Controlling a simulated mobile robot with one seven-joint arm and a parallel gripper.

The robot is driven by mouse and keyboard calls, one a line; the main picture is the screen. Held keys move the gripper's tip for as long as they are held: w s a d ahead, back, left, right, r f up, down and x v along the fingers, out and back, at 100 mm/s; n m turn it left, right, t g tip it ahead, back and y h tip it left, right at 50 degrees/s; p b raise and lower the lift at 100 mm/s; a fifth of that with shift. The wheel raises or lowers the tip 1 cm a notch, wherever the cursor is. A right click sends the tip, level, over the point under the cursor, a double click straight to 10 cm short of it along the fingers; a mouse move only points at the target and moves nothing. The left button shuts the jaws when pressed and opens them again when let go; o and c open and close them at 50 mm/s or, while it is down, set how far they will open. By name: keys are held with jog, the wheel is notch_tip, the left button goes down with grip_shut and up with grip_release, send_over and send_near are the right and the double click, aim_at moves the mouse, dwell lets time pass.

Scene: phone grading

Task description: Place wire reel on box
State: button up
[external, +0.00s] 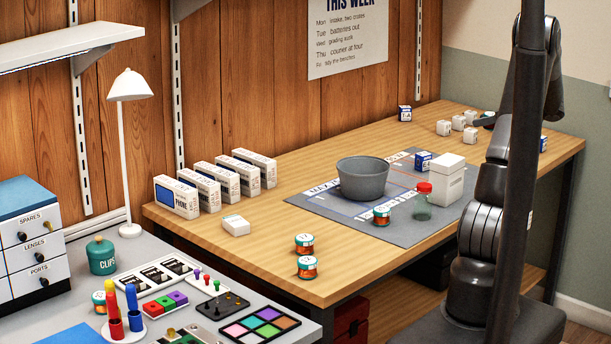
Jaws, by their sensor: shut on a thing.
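My gripper (484,122) shows only as a dark end over the far right part of the wooden table, beside small white boxes. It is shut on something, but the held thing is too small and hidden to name. Small banded round pieces in white, teal and copper, possibly wire reels, stand on the table: two near its front edge, a rear one (304,243) and a front one (307,267), and another (381,215) on the grey mat. Small white boxes (443,128) and a blue-and-white box (404,113) stand at the back. I cannot tell which box is the task's.
A grey bowl (362,180), a blue box (422,161), a white container (447,182) and a red-lidded jar (423,203) stand on the grey mat (420,236). Phone boxes (177,197) line the left. The table's front middle is clear.

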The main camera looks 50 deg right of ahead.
send_over(443, 158)
notch_tip(443, 158, down, 7)
jog(key=shift+r, duration=0.15)
jog(key=shift+f, duration=1.9)
jog(key=shift+f, duration=0.15)
jog(key=o, duration=1)
jog(key=shift+c, duration=0.2)
